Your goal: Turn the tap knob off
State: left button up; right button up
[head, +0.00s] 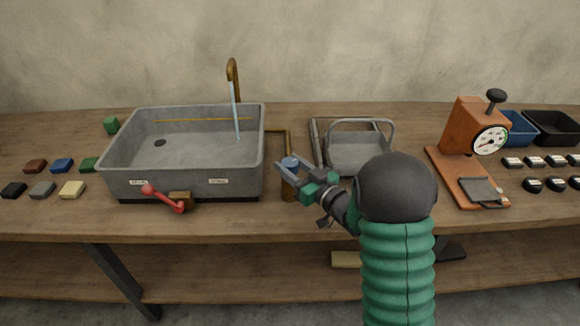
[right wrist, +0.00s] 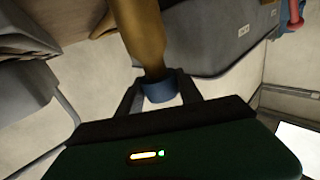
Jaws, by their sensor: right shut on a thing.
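The tap knob (head: 290,162) is a blue cap on top of an upright brass post (head: 288,190), just right of the sink. My right gripper (head: 293,168) is shut on the knob, one finger on each side. The right wrist view also shows the blue knob (right wrist: 159,90) between the fingers, with the brass post (right wrist: 143,35) beyond it. A brass spout (head: 232,72) curves over the grey sink (head: 185,180), and a thin blue stream of water (head: 236,108) falls from it into the basin. My left gripper is not in view.
A red lever (head: 165,200) sticks out at the sink's front. A grey metal basket (head: 357,155) stands right of the post, and an orange dial scale (head: 465,130) farther right. Small coloured blocks (head: 62,165) lie at the left. A brass pipe (head: 289,140) runs behind the post.

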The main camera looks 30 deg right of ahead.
jog(key=n+g+y+p, duration=0.1)
jog(key=n+y, duration=0.1)
jog(key=y, duration=0.1)
jog(key=n+g+y+p, duration=0.1)
jog(key=n+y, duration=0.1)
jog(key=y, duration=0.1)
jog(key=shift+d+n+y, duration=0.1)
jog(key=shift+n+y, duration=0.2)
jog(key=shift+f+n+g+y+p, duration=0.15)
jog(key=shift+n+g+y+p, duration=0.5)
jog(key=shift+n+g+y, duration=1.2)
jog(key=shift+y, duration=0.45)
jog(key=o, duration=1.1)
jog(key=shift+o, duration=1.3)
jog(key=shift+w, duration=0.15)
jog(key=p+v, duration=0.1)
jog(key=v, duration=1.6)
